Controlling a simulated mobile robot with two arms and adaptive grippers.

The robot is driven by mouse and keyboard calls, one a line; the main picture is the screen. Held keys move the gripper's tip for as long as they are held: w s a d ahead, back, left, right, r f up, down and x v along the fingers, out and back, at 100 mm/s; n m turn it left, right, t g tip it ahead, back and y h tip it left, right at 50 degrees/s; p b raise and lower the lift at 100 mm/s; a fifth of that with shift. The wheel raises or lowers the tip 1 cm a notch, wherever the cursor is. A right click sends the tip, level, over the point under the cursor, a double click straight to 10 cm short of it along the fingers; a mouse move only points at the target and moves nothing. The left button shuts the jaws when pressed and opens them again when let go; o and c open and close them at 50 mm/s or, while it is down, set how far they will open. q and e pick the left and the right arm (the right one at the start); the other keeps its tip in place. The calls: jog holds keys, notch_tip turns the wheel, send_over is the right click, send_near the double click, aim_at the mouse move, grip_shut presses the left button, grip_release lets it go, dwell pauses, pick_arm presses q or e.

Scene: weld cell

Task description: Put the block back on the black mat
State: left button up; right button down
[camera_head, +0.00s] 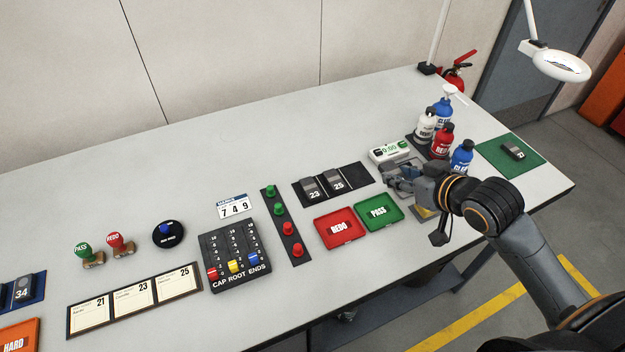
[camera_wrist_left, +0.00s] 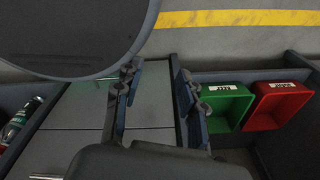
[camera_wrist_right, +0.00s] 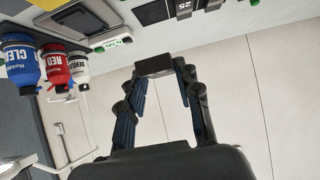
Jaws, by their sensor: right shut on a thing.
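My right gripper (camera_head: 392,178) is above the table, just right of the black mat (camera_head: 354,175). In the right wrist view, my right gripper (camera_wrist_right: 160,80) is shut on a dark grey block (camera_wrist_right: 154,66); no number shows on its visible face. Block 23 (camera_head: 311,188) and block 25 (camera_head: 335,180) lie on the black mat, and its right part is bare. The mat's edge also shows in the right wrist view (camera_wrist_right: 150,13). My left gripper (camera_wrist_left: 155,92) is open and empty in the left wrist view, and is outside the head view.
A white display unit (camera_head: 389,151) stands behind my right gripper. Several bottles, including a red one (camera_head: 441,142), stand to the right. A red tray (camera_head: 340,229) and green tray (camera_head: 379,211) lie in front of the mat. A green mat (camera_head: 496,146) holds another block.

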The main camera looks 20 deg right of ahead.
aim_at(393, 166)
jog(key=w, duration=0.1)
jog(key=w+f, duration=0.1)
jog(key=w, duration=0.1)
jog(key=w+f+p, duration=0.1)
jog(key=w, duration=0.1)
jog(key=x, duration=0.7)
jog(key=f+p+x, duration=0.1)
jog(key=x, duration=0.3)
jog(key=shift+s, duration=0.3)
jog(key=f, duration=0.1)
jog(key=f+p, duration=0.1)
jog(key=f, duration=0.1)
jog(key=shift+w+a, duration=0.1)
jog(key=shift+w, duration=0.1)
jog(key=shift+f, duration=0.2)
pick_arm(q)
jog(key=r, duration=0.1)
jog(key=d+r, duration=0.2)
jog(key=shift+s, duration=0.25)
jog(key=shift+d, duration=0.15)
pick_arm(e)
jog(key=shift+f, duration=0.1)
